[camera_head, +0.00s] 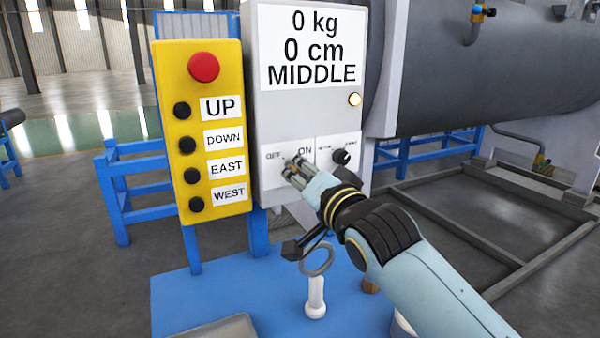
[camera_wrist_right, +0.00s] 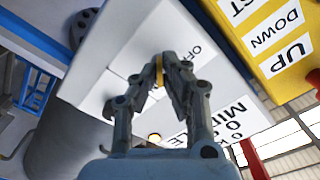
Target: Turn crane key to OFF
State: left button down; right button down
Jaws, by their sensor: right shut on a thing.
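The crane key sits on the grey control box (camera_head: 275,118), between the printed words OFF and ON. My right gripper (camera_head: 291,171) covers most of it in the head view. In the right wrist view the gripper (camera_wrist_right: 172,62) is shut on the key, with a thin yellowish piece (camera_wrist_right: 158,77) showing between its fingers. I cannot tell the key's exact angle. My left gripper is not in view.
A yellow panel (camera_head: 242,105) with a red button (camera_head: 204,67) and several black buttons stands left of the box. A black knob (camera_head: 341,157) is right of the key. A white post (camera_head: 316,298) and grey ring (camera_head: 318,260) stand below, over the blue platform (camera_head: 185,300).

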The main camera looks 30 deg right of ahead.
dwell(0.4)
jog(key=shift+r+n+p, duration=0.1)
jog(key=shift+n+p, duration=0.55)
jog(key=shift+n, duration=0.45)
jog(key=n+p, duration=0.2)
jog(key=n, duration=0.4)
jog(key=shift+p, duration=0.3)
jog(key=n+p, duration=0.1)
jog(key=n, duration=0.3)
jog(key=shift+n, duration=0.4)
jog(key=n+p, duration=0.1)
jog(key=n, duration=0.3)
jog(key=shift+n, duration=0.3)
jog(key=c, duration=1.5)
grip_release()
